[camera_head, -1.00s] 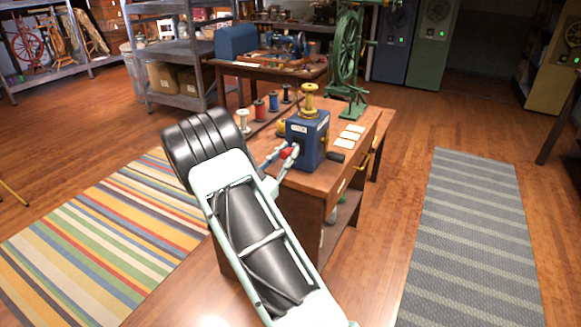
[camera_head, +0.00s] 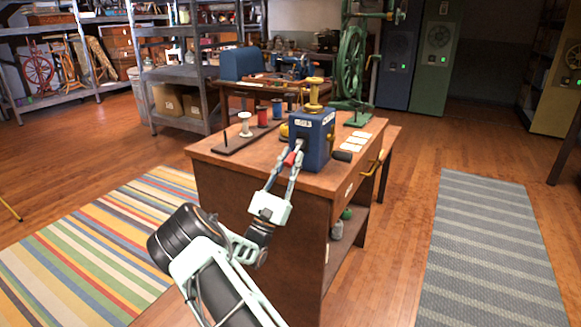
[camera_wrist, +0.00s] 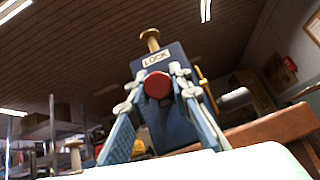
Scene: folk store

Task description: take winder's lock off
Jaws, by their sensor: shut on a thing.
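The winder (camera_head: 314,137) is a dark blue box with a yellow spool (camera_head: 313,95) on top, standing on a brown wooden table. In the wrist view its face carries a label reading LOCK (camera_wrist: 156,60), with a round red knob (camera_wrist: 158,86) just below. My gripper (camera_head: 292,158) reaches up to the winder's front from the lower left, with its fingers closed on the knob's two sides. The wrist view shows the fingertips (camera_wrist: 157,88) at either side of the knob. How far the knob is pressed or turned cannot be told.
A dark rack with a white, a red and a blue spool (camera_head: 277,107) lies left of the winder on the table (camera_head: 226,154). Pale cards (camera_head: 353,143) lie beyond. Open floor and a grey striped rug (camera_head: 478,240) lie right.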

